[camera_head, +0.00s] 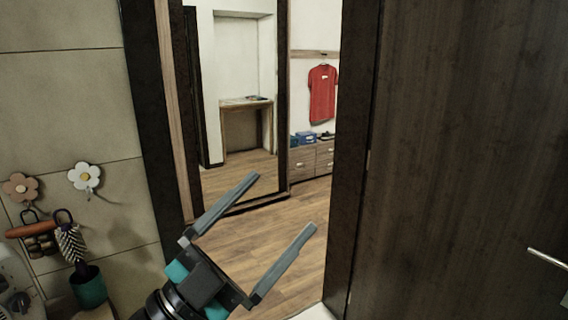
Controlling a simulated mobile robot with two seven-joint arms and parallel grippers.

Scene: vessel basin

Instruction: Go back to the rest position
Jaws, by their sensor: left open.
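My left gripper (287,205) shows at the bottom middle of the head view. Its two long grey fingers are spread apart and point up and to the right. Nothing is between the fingers, and the wooden floor (310,203) shows behind them. My right gripper is not in the view.
A dark door (460,150) with a metal handle (548,258) fills the right side. A doorway opens onto a room with a mirror (237,60), a drawer cabinet (303,163) and a red shirt (322,93). Flower hooks (86,177) and a teal pot (89,288) are at left.

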